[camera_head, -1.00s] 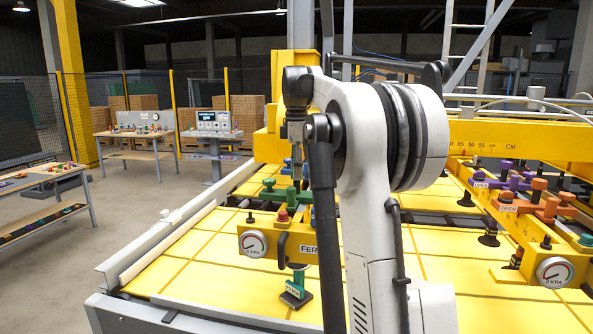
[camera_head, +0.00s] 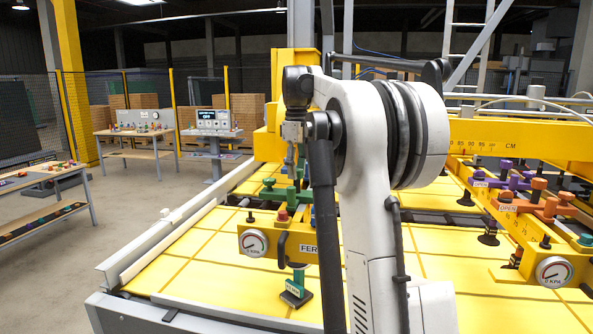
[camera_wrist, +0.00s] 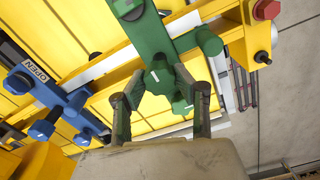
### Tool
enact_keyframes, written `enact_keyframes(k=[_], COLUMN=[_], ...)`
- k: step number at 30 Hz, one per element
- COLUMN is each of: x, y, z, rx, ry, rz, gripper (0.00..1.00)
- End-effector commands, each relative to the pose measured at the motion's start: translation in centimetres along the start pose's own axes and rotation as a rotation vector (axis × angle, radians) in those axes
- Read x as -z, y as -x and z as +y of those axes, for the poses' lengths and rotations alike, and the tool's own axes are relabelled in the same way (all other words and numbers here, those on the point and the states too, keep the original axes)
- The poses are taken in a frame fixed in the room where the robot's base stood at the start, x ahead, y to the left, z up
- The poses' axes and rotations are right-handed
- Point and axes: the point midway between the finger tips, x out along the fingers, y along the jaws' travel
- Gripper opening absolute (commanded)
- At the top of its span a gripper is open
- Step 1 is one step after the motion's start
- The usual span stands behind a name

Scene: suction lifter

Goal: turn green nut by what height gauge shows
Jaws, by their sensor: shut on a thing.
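The green nut (camera_wrist: 168,84) is a lobed knob on a green clamp bracket (camera_wrist: 150,35) across the yellow beam. In the wrist view my gripper (camera_wrist: 161,92) has a finger on each side of it and is shut on it. In the head view my gripper (camera_head: 290,168) is small, pointing down at the green clamp (camera_head: 280,194), and my arm hides part of the area. I cannot tell whether this is the height gauge.
A blue clamp (camera_wrist: 62,108) marked OPEN and a red knob (camera_wrist: 266,10) sit along the same beam. A round dial (camera_head: 254,243) hangs at the beam's near end. Purple and orange clamps (camera_head: 520,190) stand at right. A console (camera_head: 212,120) with a screen stands at back left.

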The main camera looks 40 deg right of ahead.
Motion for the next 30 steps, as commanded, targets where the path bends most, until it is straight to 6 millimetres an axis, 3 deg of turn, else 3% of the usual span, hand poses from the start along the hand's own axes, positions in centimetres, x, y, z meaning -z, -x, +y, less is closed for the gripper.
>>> enact_keyframes(k=[13,14,17,26,30], x=[0.0,0.0,0.0,0.0,0.0], y=[0.0,0.0,0.0,0.1,1.1], z=[0.0,0.0,0.0,0.0,0.0], rx=[-0.001,-0.001,0.0,0.0,0.0], ry=[-0.01,-0.01,-0.009,-0.009,-0.009], rz=[0.0,0.0,0.0,0.0,0.0], gripper=[0.02,0.31,0.44,0.47,0.47])
